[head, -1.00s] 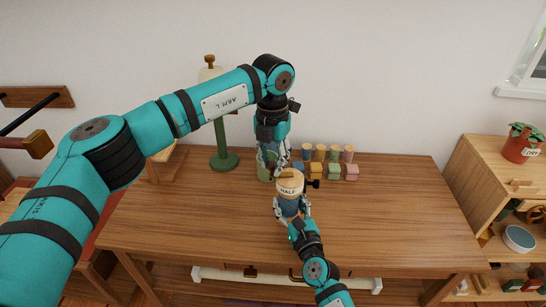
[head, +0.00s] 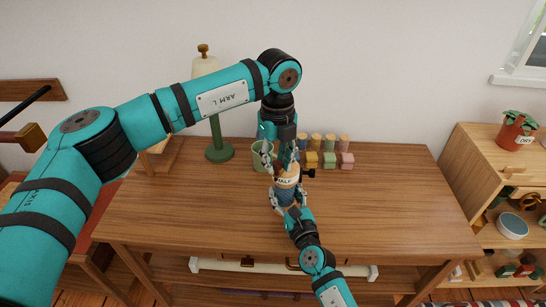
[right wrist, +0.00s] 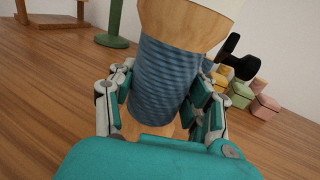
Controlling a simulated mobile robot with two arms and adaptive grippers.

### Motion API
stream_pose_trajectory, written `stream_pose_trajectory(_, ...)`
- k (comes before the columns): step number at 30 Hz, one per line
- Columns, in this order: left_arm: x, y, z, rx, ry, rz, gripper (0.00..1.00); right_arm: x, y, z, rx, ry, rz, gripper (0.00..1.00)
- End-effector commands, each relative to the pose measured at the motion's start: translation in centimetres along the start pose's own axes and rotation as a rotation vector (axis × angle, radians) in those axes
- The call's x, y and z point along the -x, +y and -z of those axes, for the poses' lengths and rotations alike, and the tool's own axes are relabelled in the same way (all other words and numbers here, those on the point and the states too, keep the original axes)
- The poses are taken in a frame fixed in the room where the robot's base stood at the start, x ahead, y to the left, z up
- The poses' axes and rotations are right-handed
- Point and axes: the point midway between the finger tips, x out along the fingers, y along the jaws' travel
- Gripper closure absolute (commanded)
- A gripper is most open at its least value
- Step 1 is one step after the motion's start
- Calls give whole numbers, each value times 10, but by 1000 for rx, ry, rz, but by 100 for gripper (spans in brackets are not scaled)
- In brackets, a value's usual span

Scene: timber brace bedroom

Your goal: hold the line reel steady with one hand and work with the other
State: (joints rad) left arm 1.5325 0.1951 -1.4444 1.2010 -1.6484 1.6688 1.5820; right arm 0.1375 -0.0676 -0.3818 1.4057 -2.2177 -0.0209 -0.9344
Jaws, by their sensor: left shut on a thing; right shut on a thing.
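The line reel (head: 287,190) stands upright on the wooden table, with blue line wound on a wooden spool. A pale label on its upper part is partly covered. A black knob (head: 308,173) sticks out at its right side. My right gripper (head: 288,200) is shut around the wound middle from the front. In the right wrist view its fingers flank the blue line (right wrist: 163,80). My left gripper (head: 282,166) points down from above and is shut at the top of the reel. Its fingers hide the wooden piece there.
A green cup (head: 257,156) stands just behind the left gripper. A lamp with a green base (head: 219,152) stands back left. The table's front and right (head: 400,210) are clear.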

Motion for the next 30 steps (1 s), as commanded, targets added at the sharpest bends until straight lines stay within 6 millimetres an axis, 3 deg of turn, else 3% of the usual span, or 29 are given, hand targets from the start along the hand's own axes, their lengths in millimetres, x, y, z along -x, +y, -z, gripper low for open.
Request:
stream_pose_trajectory(13,1,-9,10,291,-1,5,100,0,1,1,3,3,-3,94)
stream_pose_trajectory(30,1,-12,12,366,-1,6,100,0,2,1,3,3,-4,94)
